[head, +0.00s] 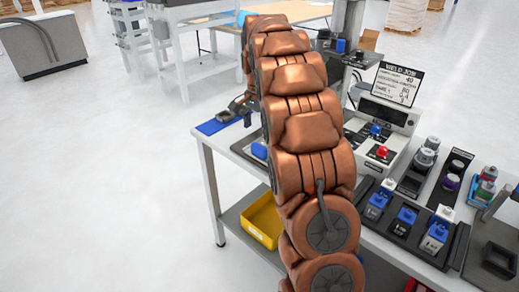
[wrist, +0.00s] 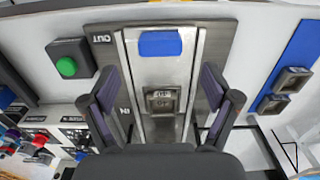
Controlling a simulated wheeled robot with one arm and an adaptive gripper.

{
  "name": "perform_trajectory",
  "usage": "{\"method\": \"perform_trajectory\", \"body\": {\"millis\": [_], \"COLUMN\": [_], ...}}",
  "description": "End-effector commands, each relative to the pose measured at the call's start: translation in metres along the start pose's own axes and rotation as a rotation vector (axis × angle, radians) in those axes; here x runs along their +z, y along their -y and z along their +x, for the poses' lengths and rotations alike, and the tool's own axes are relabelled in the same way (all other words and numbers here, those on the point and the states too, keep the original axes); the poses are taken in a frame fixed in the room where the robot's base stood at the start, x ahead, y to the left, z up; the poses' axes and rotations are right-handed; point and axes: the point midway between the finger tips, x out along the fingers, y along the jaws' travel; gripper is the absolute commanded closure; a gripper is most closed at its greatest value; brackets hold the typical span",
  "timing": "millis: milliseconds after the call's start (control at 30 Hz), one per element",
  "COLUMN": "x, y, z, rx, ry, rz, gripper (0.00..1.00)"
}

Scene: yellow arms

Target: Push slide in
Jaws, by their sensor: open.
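In the wrist view a silver metal slide (wrist: 182,70) lies in a grey plate fixture (wrist: 217,45). A blue block (wrist: 160,43) sits at the slide's end near the OUT mark, at the top of the picture. A small square pocket (wrist: 162,101) shows lower on the slide, and the IN mark is at lower left. My gripper (wrist: 159,78) is open, with one finger on each side of the slide and nothing between them. I cannot tell whether the fingers touch the fixture. In the head view my arm hides the slide.
A green button box (wrist: 67,66) stands left of the fixture, and a blue panel with dark sockets (wrist: 285,80) is at right. A yellow bin (head: 262,220) is below.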

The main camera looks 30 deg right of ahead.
Motion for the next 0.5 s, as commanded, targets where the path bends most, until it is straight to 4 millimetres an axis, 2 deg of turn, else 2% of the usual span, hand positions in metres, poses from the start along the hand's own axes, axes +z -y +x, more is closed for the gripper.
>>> {"method": "perform_trajectory", "body": {"millis": [167,500], "x": [-0.002,-0.001], "y": [0.001,-0.001], "z": [0.009,0.051], "rx": [0.001,0.006], "ry": [0.001,0.004], "rz": [0.007,0.006], "gripper": [0.12,0.12]}}
